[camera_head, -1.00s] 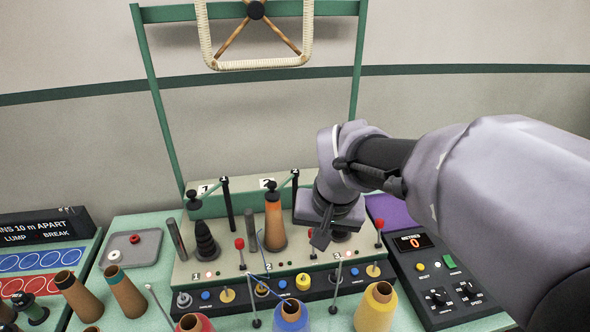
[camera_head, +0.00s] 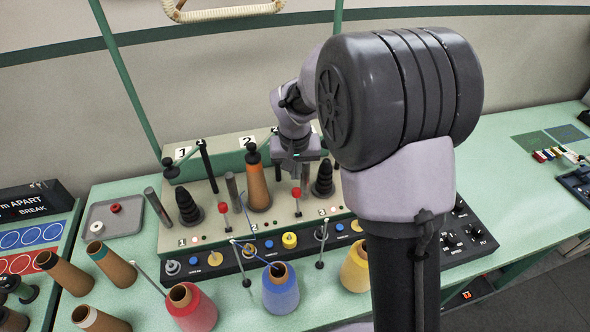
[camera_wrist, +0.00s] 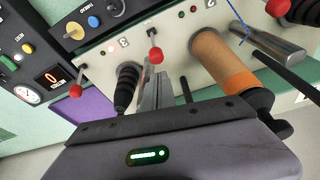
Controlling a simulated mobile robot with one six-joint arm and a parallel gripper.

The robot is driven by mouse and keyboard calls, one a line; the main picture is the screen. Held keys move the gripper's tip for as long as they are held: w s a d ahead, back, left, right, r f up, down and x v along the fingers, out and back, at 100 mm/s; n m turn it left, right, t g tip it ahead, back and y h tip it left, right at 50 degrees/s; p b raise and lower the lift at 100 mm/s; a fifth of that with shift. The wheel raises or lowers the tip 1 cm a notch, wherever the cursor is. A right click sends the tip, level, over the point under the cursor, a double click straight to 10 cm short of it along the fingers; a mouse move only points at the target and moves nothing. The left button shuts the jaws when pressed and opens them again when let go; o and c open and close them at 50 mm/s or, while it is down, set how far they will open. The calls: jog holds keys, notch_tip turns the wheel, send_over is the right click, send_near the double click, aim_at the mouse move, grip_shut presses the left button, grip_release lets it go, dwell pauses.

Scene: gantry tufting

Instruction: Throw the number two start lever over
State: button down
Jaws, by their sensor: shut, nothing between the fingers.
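The number two start lever, a thin rod with a red ball knob (camera_head: 296,192), stands up from the sloped machine face (camera_head: 232,222), right of the orange-wound cone (camera_head: 258,190). Its knob (camera_wrist: 155,55) also shows near the middle of the wrist view. My gripper (camera_head: 296,177) is shut and empty, just above or behind that knob. In the wrist view, the closed fingers (camera_wrist: 157,84) end close beside the knob; I cannot tell if they touch. The number one lever (camera_head: 222,207) stands to the left. The number three lever (camera_wrist: 76,91) shows only in the wrist view.
Dark stepped cones (camera_head: 188,210) and metal posts flank the levers. Yarn cones, red (camera_head: 193,308), blue (camera_head: 281,290) and yellow (camera_head: 355,268), stand in front. A control panel with a display (camera_wrist: 52,77) lies beside position three. A blue yarn crosses the machine front.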

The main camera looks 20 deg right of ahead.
aim_at(297, 200)
jog(key=b+x, duration=0.1)
jog(key=x, duration=0.4)
jog(key=shift+w+f, duration=0.1)
jog(key=shift+f, duration=0.15)
jog(key=shift+b, duration=0.35)
